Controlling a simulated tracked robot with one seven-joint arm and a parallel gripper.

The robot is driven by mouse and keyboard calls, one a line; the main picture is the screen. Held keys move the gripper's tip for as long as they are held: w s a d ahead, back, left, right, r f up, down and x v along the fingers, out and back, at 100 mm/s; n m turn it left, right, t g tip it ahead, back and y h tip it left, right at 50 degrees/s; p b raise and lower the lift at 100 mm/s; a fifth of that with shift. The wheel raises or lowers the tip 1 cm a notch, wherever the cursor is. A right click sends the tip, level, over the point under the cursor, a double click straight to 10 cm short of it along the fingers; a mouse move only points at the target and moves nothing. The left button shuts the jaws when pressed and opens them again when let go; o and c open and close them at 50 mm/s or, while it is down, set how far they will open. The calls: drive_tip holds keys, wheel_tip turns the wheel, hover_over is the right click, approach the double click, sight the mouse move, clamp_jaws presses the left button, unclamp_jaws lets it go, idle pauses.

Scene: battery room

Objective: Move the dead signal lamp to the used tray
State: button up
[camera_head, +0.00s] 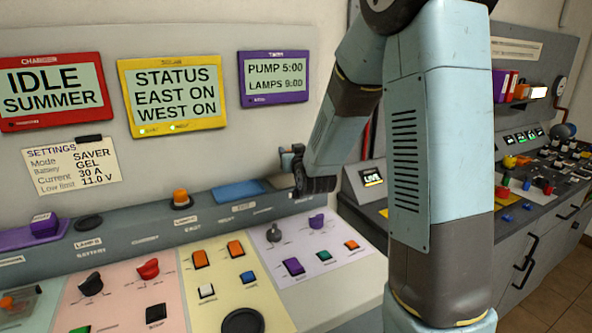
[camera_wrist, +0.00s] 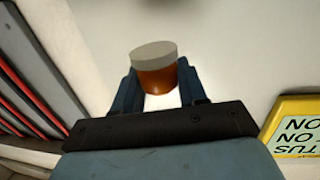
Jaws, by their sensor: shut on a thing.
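My gripper (camera_wrist: 156,82) is shut on an orange cylindrical lamp with a grey end (camera_wrist: 153,50), held between its two dark blue fingers in the wrist view. In the head view my gripper (camera_head: 295,165) is small and partly hidden by my arm, in front of the panel wall above the right end of the ledge. The held lamp cannot be made out clearly there. Another orange lamp (camera_head: 180,197) stands upright on the ledge. A flat blue pad or tray (camera_head: 238,191) lies on the ledge below my gripper's left side. I cannot read which tray is the used one.
A dark round socket (camera_head: 88,222) and a purple item (camera_head: 44,226) are on the ledge at left. A clear box (camera_head: 20,299) holds something orange at the lower left. The sloped panel carries several knobs and switches. A second console (camera_head: 545,190) stands at right behind my arm.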

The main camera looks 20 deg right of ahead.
hover_over(291, 179)
drive_tip(key=shift+d+f, duration=0.1)
drive_tip(key=shift+f, duration=3.45)
drive_tip(key=o, duration=1)
drive_tip(key=shift+o, duration=0.2)
